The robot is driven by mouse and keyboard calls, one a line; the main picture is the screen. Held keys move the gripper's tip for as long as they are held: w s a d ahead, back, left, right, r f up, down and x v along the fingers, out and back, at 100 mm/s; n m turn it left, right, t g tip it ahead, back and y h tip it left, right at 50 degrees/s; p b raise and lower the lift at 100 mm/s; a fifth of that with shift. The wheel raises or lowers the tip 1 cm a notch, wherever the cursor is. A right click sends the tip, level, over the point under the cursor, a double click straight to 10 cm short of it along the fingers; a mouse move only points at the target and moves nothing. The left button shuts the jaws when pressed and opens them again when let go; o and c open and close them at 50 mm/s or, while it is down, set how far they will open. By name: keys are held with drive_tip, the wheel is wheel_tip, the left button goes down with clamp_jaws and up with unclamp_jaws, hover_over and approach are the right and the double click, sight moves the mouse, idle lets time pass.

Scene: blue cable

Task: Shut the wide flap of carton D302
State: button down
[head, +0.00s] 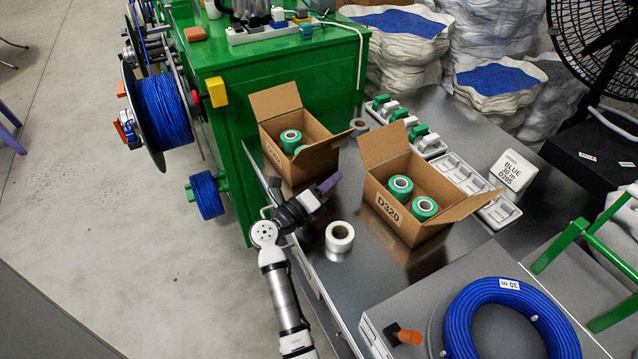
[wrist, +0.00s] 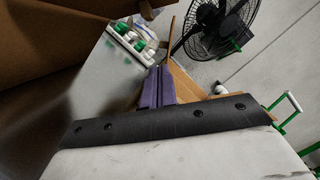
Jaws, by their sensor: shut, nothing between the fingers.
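The left carton (head: 288,168), whose label is partly hidden and hard to read, stands open on the metal table. Its wide flap (head: 275,101) stands up at the back left, and a narrower flap (head: 326,145) sticks out to the right. Green-and-white rolls (head: 290,139) sit inside. My gripper (head: 330,182) is shut and empty, just in front of this carton's lower right side. In the wrist view its purple fingers (wrist: 156,88) are together, with a brown cardboard surface (wrist: 60,40) close at the upper left.
A second open carton marked D320 (head: 392,213) stands to the right, holding two green-and-white rolls. White trays (head: 460,172) lie behind the cartons. A blue cable coil (head: 509,320) lies at front right.

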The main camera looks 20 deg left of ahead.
sight(324, 149)
drive_tip(key=w+a+r+p, duration=0.1)
drive_tip(key=w+r+p, duration=0.1)
drive_tip(key=w, duration=0.3)
drive_tip(key=shift+w+a+r, duration=0.2)
drive_tip(key=shift+w+r, duration=0.1)
drive_tip(key=shift+r, duration=0.2)
drive_tip(key=shift+w+r, duration=0.1)
drive_tip(key=shift+w, duration=0.05)
drive_tip(key=shift+r+n+p, duration=0.1)
drive_tip(key=shift+n+p, duration=0.2)
